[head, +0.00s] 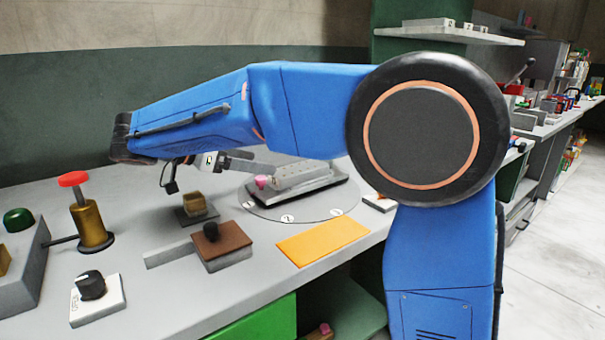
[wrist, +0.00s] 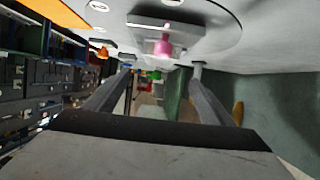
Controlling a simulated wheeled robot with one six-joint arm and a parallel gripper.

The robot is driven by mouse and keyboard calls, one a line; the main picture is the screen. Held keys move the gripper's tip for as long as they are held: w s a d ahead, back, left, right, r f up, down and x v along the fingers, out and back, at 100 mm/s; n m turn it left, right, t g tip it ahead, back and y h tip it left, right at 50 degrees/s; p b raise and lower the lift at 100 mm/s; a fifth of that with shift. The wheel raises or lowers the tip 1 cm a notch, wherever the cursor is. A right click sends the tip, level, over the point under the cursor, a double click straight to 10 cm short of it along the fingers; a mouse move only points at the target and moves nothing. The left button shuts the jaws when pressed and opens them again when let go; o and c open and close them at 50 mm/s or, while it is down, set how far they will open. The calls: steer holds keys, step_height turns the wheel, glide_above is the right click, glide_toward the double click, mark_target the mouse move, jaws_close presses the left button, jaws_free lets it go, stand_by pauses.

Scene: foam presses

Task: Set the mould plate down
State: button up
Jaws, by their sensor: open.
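A grey block-like plate with a pink knob, which looks like the mould plate (head: 305,178), lies on a dark base on the round numbered disc (head: 290,213). In the wrist view the plate (wrist: 185,24) is at the top, with its pink knob (wrist: 163,43) facing me. My gripper (head: 272,168) is beside the knob in the head view, partly hidden under my arm. In the wrist view my gripper (wrist: 163,68) has its fingers apart and holds nothing. The knob shows between and beyond the fingertips, with no visible contact.
An orange sheet (head: 323,241) lies in front of the disc. A brown block with a black knob (head: 226,250), a small tan block (head: 195,204), a red-topped brass post (head: 91,222) and a dial box (head: 95,298) stand to the left. A wall is behind the bench.

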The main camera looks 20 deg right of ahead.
mark_target(296, 169)
steer(key=x, duration=1.2)
steer(key=shift+w+d+f, duration=0.1)
steer(key=shift+d+f, duration=0.05)
steer(key=shift+d, duration=0.15)
steer(key=shift+c, duration=0.7)
steer(key=c, duration=1.5)
